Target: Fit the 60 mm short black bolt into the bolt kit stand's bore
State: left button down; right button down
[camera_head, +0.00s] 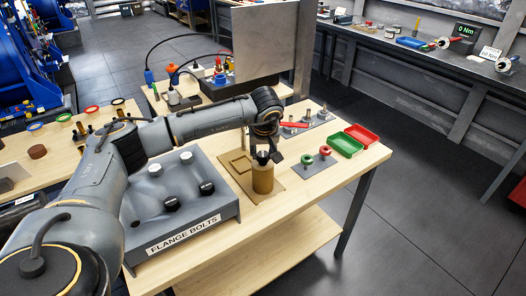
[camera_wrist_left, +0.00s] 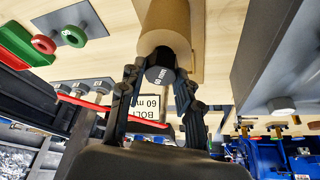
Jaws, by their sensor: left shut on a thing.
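My left gripper (camera_head: 263,157) reaches over from the left and is just above a tan cylinder (camera_head: 262,181) that stands upright on a tan base (camera_head: 277,197). The bolt sits between the fingers, in front of the tan cylinder (camera_wrist_left: 168,22). I cannot tell whether the bolt touches the cylinder. The cylinder's bore is hidden. My right gripper does not show.
A grey "FLANGE BOLTS" stand (camera_head: 195,245) with several bolts is left of the cylinder. To the right are a plate with red and green rings (camera_head: 316,167), a green tray (camera_head: 345,145) and a red tray (camera_head: 362,133). A small bolt rack (camera_head: 312,124) is behind.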

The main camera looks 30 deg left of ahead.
pick_arm(q)
jog(key=shift+f+b, duration=0.45)
jog(key=shift+f, duration=0.2)
dwell(0.4)
jog(key=c, duration=0.8)
grip_release()
jog(key=shift+c, duration=0.2)
jog(key=v, duration=1.2)
